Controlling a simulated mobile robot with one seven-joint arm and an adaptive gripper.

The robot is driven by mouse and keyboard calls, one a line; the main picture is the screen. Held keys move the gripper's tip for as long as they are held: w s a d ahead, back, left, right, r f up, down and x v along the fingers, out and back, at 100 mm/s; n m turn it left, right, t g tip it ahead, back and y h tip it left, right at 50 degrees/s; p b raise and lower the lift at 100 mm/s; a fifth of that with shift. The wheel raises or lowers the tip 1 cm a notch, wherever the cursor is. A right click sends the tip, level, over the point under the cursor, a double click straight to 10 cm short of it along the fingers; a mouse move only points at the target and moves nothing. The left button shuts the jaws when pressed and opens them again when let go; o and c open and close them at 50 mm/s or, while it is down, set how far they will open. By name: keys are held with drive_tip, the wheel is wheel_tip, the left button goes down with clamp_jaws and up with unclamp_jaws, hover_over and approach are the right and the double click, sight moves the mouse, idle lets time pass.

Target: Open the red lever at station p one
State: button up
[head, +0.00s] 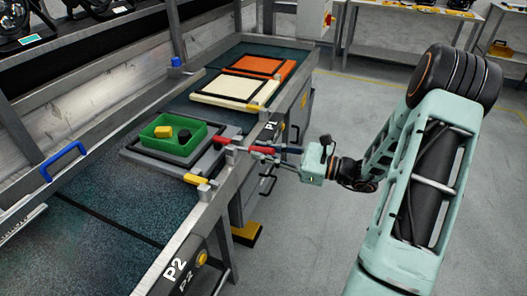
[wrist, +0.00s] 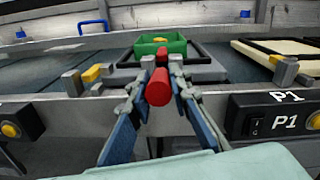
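The red lever (wrist: 158,87) points out from the table's front edge toward the wrist camera, with its round end facing me. In the head view its red part (head: 223,142) shows beside the fixture with the green tray (head: 153,146). My gripper (wrist: 162,63) has a finger on each side of the lever, the tips close against it. It looks shut on the lever, though the contact itself is partly hidden. In the head view my gripper (head: 262,150) reaches the table edge from the right. The P1 label (wrist: 285,122) is on the table front.
Yellow-tipped clamps (head: 196,180) sit along the table edge. A cream panel (head: 229,88) and an orange panel (head: 262,66) lie farther along the table. A blue handle (head: 63,160) stands at the left. The floor right of the table is open.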

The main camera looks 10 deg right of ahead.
clamp_jaws()
drive_tip(key=shift+r, duration=0.15)
